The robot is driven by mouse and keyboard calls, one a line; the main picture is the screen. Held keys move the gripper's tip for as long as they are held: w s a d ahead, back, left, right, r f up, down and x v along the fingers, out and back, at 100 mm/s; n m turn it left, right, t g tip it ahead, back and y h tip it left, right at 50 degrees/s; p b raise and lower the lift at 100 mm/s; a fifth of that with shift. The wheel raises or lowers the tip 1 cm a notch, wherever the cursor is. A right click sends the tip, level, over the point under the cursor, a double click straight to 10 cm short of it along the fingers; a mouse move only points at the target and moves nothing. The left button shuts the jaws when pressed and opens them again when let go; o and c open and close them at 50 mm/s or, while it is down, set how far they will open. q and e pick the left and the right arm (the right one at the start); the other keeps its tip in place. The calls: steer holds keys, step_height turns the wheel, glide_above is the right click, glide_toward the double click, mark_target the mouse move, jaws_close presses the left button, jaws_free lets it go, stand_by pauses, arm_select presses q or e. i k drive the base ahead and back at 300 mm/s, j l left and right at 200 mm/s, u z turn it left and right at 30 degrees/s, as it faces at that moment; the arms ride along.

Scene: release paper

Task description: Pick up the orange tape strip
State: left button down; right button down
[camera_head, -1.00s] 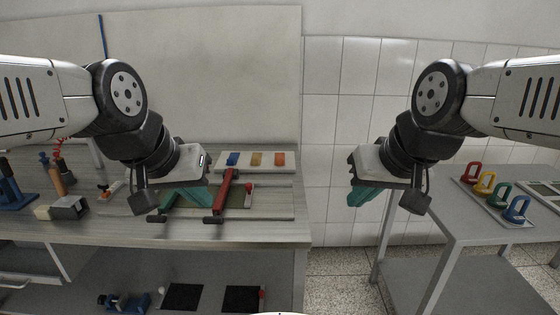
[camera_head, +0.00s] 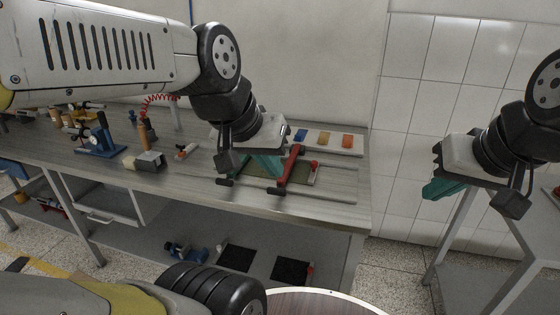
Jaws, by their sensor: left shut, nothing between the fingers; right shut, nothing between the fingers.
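The orange tape strip (camera_head: 347,141) lies at the right end of a pale board (camera_head: 357,152) near the back right of the workbench (camera_head: 225,199). A yellow strip (camera_head: 323,138) and a blue strip (camera_head: 301,135) lie to its left on the same board. My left gripper (camera_head: 266,166), with teal fingers, is shut and empty over the red-barred fixture, left of the strips and in front of them. My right gripper (camera_head: 440,189) is shut and empty, right of the bench's right edge and clear of the strips.
A fixture with a red bar (camera_head: 291,166) stands on the bench between my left gripper and the strips. A blue vise (camera_head: 98,139) and small tools are at left. A grey table (camera_head: 490,262) stands at right, across a floor gap.

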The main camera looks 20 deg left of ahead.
mark_target(348, 138)
steer(key=i+u, duration=0.2)
steer(key=i, duration=0.25)
steer(key=i+l+u, duration=0.15)
steer(key=i, duration=0.3)
